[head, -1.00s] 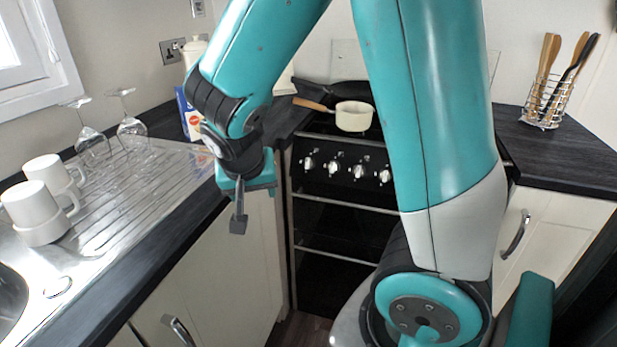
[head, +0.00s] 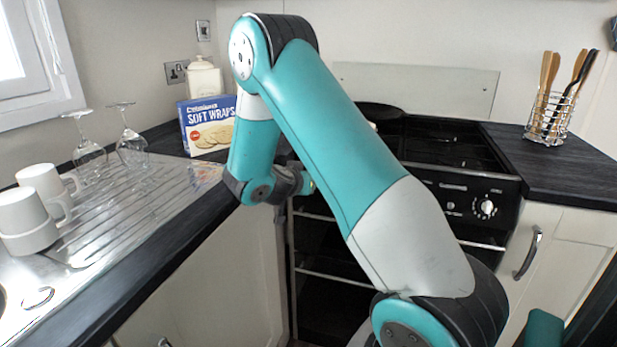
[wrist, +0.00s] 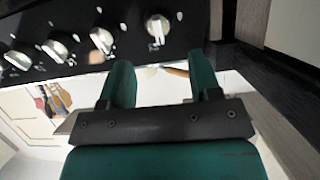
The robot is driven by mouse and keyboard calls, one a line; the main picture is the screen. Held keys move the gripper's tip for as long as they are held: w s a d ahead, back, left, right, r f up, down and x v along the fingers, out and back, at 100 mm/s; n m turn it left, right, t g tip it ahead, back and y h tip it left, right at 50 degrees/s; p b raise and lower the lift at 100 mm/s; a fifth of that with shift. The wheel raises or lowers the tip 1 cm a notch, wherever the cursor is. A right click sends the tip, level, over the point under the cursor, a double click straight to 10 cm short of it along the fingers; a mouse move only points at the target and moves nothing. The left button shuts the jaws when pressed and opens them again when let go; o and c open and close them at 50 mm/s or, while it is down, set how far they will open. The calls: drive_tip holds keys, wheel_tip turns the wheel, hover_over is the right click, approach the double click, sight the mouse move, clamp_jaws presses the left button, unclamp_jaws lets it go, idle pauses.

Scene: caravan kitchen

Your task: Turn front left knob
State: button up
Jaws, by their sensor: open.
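The stove's control panel (wrist: 80,40) crosses the top of the wrist view, which looks upside down, with a row of silver-white knobs. The knob at the end of the row (wrist: 157,27) lies just beyond my fingertips, roughly in line with the gap between them. Other knobs (wrist: 55,50) run off to the left in this view. I cannot read which burner each serves. My gripper (wrist: 160,65) is open and empty, apart from the knobs.
A dark pan (head: 380,110) sits on the stove top. A soft wraps box (head: 208,126), wine glasses (head: 131,148) and white mugs (head: 45,185) stand on the left. A utensil rack (head: 550,118) stands on the right worktop. A cabinet side (wrist: 250,20) is beside the end knob.

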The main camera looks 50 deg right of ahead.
drive_tip(key=x, duration=0.6)
drive_tip(key=shift+w+d+f, duration=0.1)
drive_tip(key=shift+d, duration=0.1)
drive_tip(key=shift+c, duration=0.2)
drive_tip(key=c, duration=0.8)
